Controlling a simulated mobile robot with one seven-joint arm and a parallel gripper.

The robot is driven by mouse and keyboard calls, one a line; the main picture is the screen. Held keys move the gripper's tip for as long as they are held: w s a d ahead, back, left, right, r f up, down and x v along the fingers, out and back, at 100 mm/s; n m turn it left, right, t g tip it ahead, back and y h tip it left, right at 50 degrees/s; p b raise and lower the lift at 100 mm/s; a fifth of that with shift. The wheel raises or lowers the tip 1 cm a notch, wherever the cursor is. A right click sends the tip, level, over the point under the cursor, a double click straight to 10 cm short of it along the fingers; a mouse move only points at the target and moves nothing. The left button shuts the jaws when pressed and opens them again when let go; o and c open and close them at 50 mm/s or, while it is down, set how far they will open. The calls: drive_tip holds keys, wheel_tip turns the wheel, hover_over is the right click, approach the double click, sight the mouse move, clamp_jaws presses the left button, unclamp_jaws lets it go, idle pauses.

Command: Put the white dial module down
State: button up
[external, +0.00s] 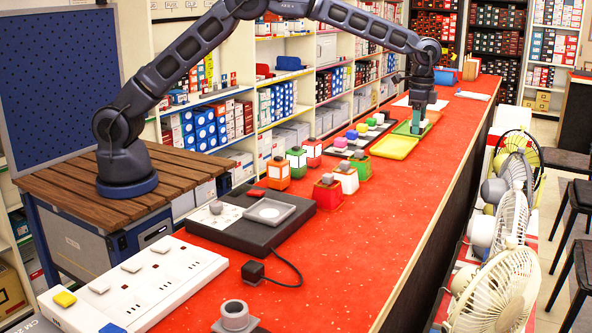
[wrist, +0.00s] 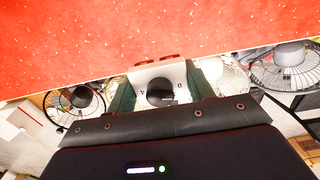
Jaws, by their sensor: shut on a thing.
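The white dial module (wrist: 146,77) is held between the green fingers of my gripper (wrist: 160,90) in the wrist view. It has a round black knob facing the camera and two small red parts at its far edge. My gripper is shut on its sides. In the external view my gripper (external: 418,124) points down, low over the far part of the red counter (external: 300,266), at the green tray (external: 404,129). The module is hard to make out there, and I cannot tell whether it touches anything below.
A yellow tray (external: 394,147) lies nearer than the green one. Several coloured knobs stand left of the trays. Red, green and orange block modules stand nearer, beside a dark unit (external: 236,232). White fans (external: 507,290) line the counter's right side. Bare counter lies right of the trays.

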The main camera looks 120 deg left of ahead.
hover_over(410, 183)
wheel_tip(410, 183, down, 20)
drive_tip(key=shift+d+f, duration=0.1)
drive_tip(key=shift+d, duration=0.05)
idle(0.5)
drive_tip(key=o, duration=1)
drive_tip(key=shift+f, duration=0.1)
